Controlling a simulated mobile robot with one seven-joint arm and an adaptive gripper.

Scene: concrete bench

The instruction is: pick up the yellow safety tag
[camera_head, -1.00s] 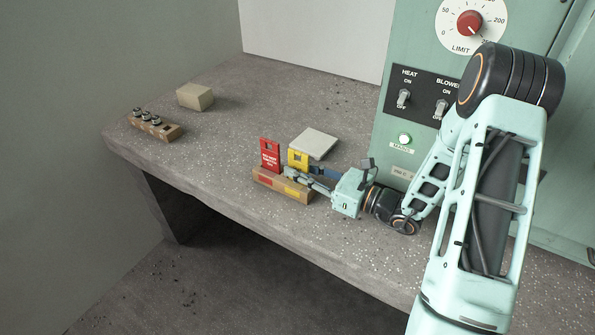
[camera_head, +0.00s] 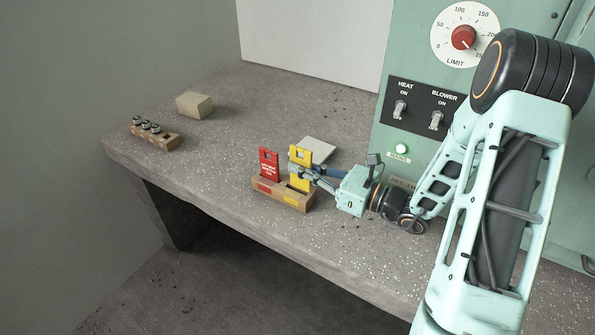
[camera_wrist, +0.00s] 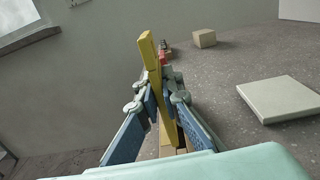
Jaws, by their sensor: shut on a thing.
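The yellow safety tag (camera_head: 299,158) stands upright at the right part of a wooden holder (camera_head: 272,197) on the bench. My gripper (camera_head: 302,172) comes from the right and is shut on the tag. In the wrist view the tag (camera_wrist: 149,52) shows edge-on, slightly tilted, between the two fingers of my gripper (camera_wrist: 157,98). Fingers hide part of the tag in the head view. I cannot tell whether its lower end is clear of the holder.
A red tag (camera_head: 269,164) stands in the holder just left of the yellow one. A pale square slab (camera_head: 318,149) lies behind. A beige block (camera_head: 194,105) and a small rack with knobs (camera_head: 154,134) are far left. A green control cabinet (camera_head: 410,60) stands at the right.

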